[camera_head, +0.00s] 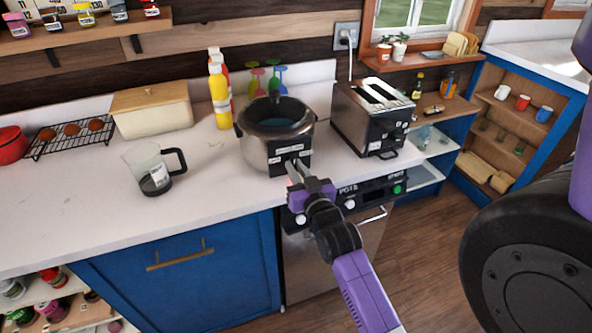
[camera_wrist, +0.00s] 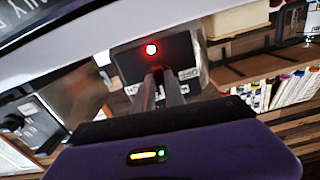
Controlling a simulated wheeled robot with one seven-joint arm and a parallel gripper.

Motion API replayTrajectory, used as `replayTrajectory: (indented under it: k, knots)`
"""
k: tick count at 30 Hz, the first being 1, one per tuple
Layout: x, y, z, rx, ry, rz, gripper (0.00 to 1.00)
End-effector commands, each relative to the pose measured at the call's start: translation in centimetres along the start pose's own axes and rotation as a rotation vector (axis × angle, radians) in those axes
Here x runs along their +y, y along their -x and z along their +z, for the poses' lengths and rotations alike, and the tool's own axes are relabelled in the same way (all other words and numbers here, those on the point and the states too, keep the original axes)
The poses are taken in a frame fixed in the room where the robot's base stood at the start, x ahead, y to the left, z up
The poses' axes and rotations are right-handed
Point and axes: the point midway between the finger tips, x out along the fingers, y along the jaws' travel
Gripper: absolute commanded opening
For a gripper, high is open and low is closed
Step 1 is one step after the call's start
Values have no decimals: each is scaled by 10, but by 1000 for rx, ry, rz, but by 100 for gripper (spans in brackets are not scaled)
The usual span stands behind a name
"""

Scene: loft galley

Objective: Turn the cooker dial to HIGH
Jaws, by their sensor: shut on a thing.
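The cooker (camera_head: 262,148) is a round silver pot with a dark rim on the white counter. Its black front panel (camera_head: 290,156) carries white labels. In the wrist view the panel (camera_wrist: 130,62) shows close up with a lit red light (camera_wrist: 151,50). My gripper (camera_head: 293,170) reaches up to the panel from the front, and its fingers (camera_wrist: 163,76) are shut on the cooker dial just by the red light. The dial is mostly hidden between the fingertips, so I cannot read its setting.
A toaster (camera_head: 362,125) stands close to the right of the cooker. A glass jug (camera_head: 150,172) is to the left, with bottles (camera_head: 220,95) and coloured glasses (camera_head: 273,78) behind. A built-in appliance with a black control strip (camera_head: 370,194) sits below the counter edge.

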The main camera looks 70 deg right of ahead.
Motion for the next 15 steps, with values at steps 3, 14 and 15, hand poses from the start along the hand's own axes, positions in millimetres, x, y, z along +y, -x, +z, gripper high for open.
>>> replayTrajectory:
  k: [3, 14, 15]
  knots:
    - [1, 0, 2, -5, -112, 2, 0]
    - [0, 0, 1, -7, -454, 3, 0]
    - [0, 0, 0, -6, -492, 3, 0]
